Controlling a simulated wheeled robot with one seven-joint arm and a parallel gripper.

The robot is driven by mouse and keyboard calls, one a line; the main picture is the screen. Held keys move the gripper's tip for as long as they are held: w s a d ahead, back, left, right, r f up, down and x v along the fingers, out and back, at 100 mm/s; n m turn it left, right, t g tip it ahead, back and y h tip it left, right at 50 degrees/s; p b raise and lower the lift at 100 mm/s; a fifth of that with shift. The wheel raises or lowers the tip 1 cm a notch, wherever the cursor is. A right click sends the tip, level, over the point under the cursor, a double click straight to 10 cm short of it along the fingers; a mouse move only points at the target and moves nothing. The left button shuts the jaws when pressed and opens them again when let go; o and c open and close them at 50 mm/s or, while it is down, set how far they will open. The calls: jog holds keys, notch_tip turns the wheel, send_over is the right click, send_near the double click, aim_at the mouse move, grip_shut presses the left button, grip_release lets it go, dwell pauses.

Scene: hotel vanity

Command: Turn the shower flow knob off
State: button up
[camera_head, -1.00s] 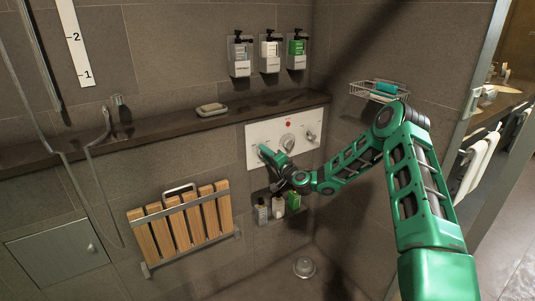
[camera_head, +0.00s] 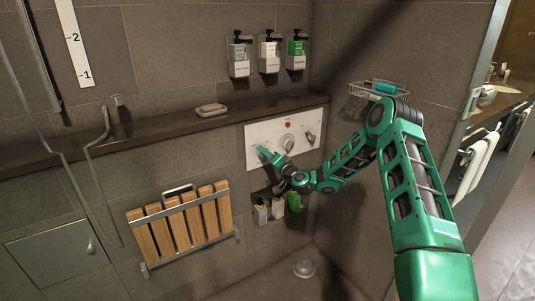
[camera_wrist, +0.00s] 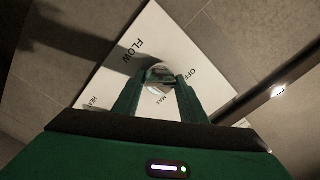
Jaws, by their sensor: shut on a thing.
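The white shower control panel (camera_head: 270,129) is on the tiled wall below the dark ledge. Its flow knob (camera_wrist: 158,80) is a round metal knob in the wrist view, with FLOW, OFF and MAX printed around it. My gripper (camera_wrist: 158,88) has a green finger on each side of this knob and is shut on it. In the head view my gripper (camera_head: 264,153) reaches the left end of the panel and hides most of the flow knob. A larger middle knob (camera_head: 288,142) and a right knob (camera_head: 310,138) are clear of my gripper.
Several bottles (camera_head: 277,207) stand on a small shelf just below my gripper. A wooden fold-down seat (camera_head: 180,224) is on the wall to the left. A soap dish (camera_head: 211,110) sits on the ledge (camera_head: 170,123). A wire basket (camera_head: 362,91) hangs at right.

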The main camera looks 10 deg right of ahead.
jog(key=o, duration=1.1)
jog(key=shift+w+d+r, duration=0.1)
jog(key=shift+d+r, duration=0.05)
jog(key=shift+r, duration=0.15)
jog(key=shift+c, duration=0.2)
jog(key=shift+f, duration=0.1)
jog(key=shift+f, duration=0.1)
jog(key=v, duration=1.1)
